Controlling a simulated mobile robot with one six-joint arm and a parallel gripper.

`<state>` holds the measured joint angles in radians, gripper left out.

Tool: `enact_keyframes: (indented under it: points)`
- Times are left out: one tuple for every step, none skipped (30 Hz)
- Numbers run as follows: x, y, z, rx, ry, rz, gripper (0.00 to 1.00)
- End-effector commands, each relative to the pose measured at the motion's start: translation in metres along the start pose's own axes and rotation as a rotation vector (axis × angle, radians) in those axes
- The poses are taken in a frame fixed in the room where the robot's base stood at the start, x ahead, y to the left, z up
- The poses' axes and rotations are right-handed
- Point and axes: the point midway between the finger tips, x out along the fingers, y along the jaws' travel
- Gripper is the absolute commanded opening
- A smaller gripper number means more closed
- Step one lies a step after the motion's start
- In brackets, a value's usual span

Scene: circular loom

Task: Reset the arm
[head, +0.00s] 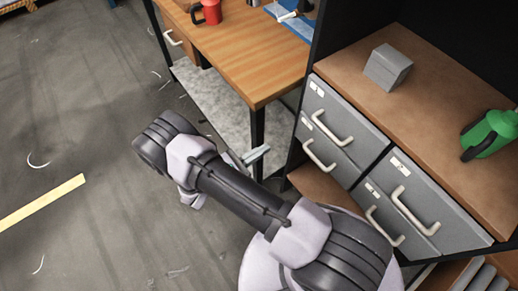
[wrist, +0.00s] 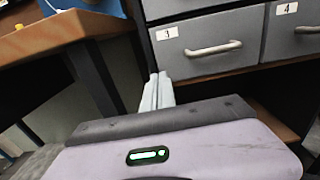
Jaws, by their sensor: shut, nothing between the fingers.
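My gripper (head: 256,154) is shut and empty in the head view, at the far end of my arm, beside the table leg and left of the drawer cabinet. In the wrist view its two pale fingers (wrist: 157,92) lie together, pointing up towards the cabinet. They appear apart from the drawers.
The cabinet holds several grey drawers with pale handles, among them drawer 3 (wrist: 207,43) and drawer 4 (wrist: 293,27). A grey block (head: 388,67) and a green container (head: 489,133) stand on its top. A wooden table (head: 240,60) bears a red mug (head: 207,12).

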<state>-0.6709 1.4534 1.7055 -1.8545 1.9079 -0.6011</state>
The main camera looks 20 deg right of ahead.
Motion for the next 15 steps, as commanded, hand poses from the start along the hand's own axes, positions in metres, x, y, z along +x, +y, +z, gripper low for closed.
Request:
enact_keyframes:
  points:
    - [-0.005,0.000,0.000,0.000,0.000,0.001,0.00]
    - [-0.007,0.000,0.000,0.000,0.000,0.000,0.00]
    - [-0.009,0.000,0.000,-0.001,0.000,0.000,0.00]
    - [-0.010,0.000,0.000,-0.001,0.000,0.000,0.00]
    - [-0.010,0.000,-0.001,-0.001,0.000,0.000,0.00]
    - [-0.011,0.000,0.000,0.001,0.001,-0.002,0.00]
    - [-0.010,0.000,0.002,0.007,0.006,-0.010,0.00]
    - [-0.009,0.000,0.007,0.019,0.015,-0.028,0.00]
    - [-0.007,0.000,0.019,0.050,0.038,-0.067,0.00]
    - [-0.004,0.000,0.031,0.085,0.064,-0.111,0.00]
    - [-0.001,-0.002,0.046,0.126,0.097,-0.168,0.00]
    - [0.003,-0.007,0.069,0.198,0.151,-0.256,0.00]
    - [0.006,-0.013,0.088,0.260,0.197,-0.331,0.00]
    - [0.008,-0.020,0.106,0.325,0.245,-0.408,0.00]
    - [0.009,-0.031,0.128,0.417,0.312,-0.510,0.00]
